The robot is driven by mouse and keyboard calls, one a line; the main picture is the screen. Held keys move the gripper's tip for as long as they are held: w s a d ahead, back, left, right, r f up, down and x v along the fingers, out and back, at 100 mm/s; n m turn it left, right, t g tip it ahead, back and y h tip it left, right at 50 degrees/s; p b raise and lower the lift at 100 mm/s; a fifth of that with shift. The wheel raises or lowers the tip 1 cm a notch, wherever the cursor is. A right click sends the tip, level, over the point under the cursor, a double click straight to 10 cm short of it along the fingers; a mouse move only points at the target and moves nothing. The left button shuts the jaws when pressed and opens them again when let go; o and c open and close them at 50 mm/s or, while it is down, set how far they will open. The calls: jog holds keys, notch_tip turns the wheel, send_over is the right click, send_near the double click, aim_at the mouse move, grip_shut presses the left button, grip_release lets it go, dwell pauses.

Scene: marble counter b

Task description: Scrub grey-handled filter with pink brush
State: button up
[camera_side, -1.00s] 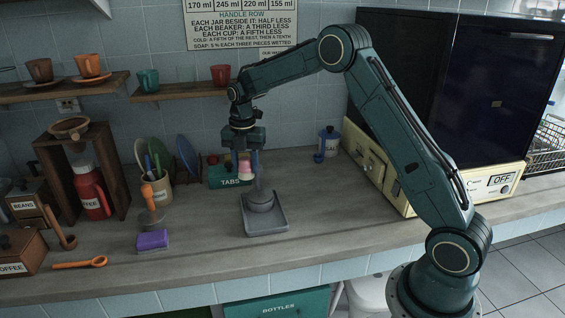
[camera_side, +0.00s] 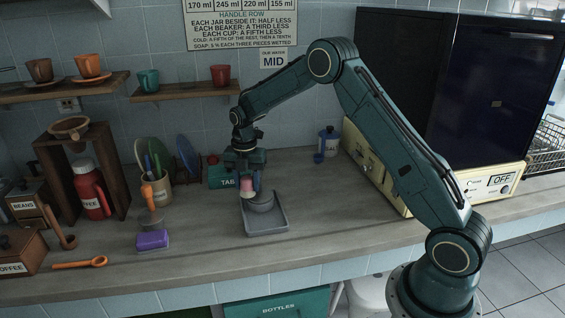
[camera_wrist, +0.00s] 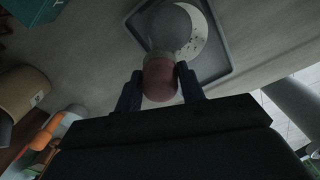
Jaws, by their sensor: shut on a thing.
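My gripper (camera_side: 247,176) is shut on the pink brush (camera_side: 247,185), which points down with a pale lower end. The brush also shows between my fingers in the wrist view (camera_wrist: 160,82). A round grey filter (camera_side: 261,204) sits on a grey square tray (camera_side: 279,221), just right of and below the brush. The filter's handle is not clearly visible.
A green TABS box (camera_side: 219,177) stands close behind my gripper to the left. A purple sponge (camera_side: 152,239) and an orange-handled tool (camera_side: 150,208) are at left, with an orange spoon (camera_side: 82,263). Counter right of the tray is clear.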

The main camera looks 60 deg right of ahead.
jog(key=shift+f, duration=0.6)
jog(key=shift+s+d+f, duration=0.15)
jog(key=shift+f, duration=0.1)
jog(key=shift+c, duration=0.3)
jog(key=shift+s+d+f, duration=0.1)
jog(key=shift+s+d, duration=0.25)
jog(key=shift+c, duration=0.5)
jog(key=shift+s+d, duration=2.2)
jog(key=shift+s, duration=0.05)
jog(key=shift+w+a, duration=2.75)
jog(key=shift+a, duration=0.05)
jog(key=shift+r, duration=4.1)
